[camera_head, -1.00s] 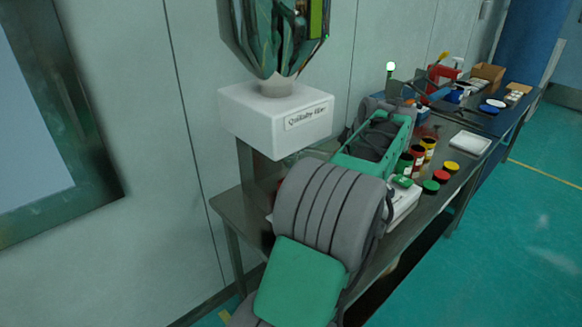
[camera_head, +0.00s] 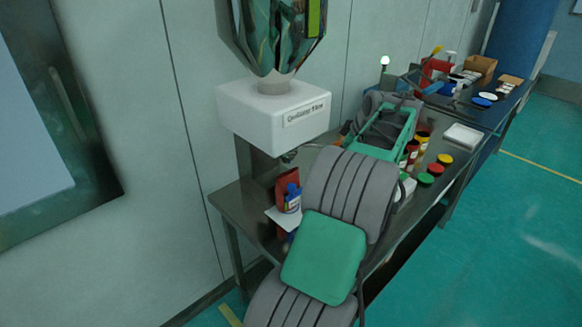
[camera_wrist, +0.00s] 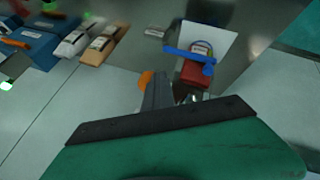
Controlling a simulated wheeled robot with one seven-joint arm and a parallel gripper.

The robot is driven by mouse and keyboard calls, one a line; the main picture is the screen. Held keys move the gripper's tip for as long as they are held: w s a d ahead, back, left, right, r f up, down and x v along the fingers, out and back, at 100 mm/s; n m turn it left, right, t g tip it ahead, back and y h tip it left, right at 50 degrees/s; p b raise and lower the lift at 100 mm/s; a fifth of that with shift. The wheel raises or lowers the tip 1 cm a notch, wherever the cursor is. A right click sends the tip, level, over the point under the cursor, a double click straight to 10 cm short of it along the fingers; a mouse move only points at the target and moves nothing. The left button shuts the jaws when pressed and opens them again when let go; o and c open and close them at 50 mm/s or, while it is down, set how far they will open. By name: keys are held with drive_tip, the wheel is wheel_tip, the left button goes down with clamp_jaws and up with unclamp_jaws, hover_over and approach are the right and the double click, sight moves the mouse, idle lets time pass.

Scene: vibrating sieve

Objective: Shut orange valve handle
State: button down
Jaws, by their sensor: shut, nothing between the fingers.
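A small orange piece (camera_wrist: 146,78), which looks like the valve handle, shows in the wrist view just left of my gripper's fingertips (camera_wrist: 160,80). The fingers are together with nothing held. They overlap the orange piece in the picture, and I cannot tell whether they touch it. In the head view a white box (camera_head: 275,118) with a black label sits under the green-tinted hopper (camera_head: 272,35). A short dark spout (camera_head: 289,156) hangs below the box. My arm hides much of the area right of it, and I cannot make out the handle clearly there.
A red packet and a blue-capped bottle (camera_head: 292,197) stand on the bench below the box; a blue item (camera_wrist: 190,55) lies across a white sheet (camera_wrist: 215,40) in the wrist view. Several small jars (camera_head: 425,179) and a white tray (camera_head: 463,136) are to the right.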

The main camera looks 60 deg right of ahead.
drive_tip(key=s+a+f+b+v, duration=0.1)
drive_tip(key=s+b+v, duration=0.1)
drive_tip(key=v, duration=1)
drive_tip(key=shift+f, duration=0.15)
drive_tip(key=shift+s, duration=0.1)
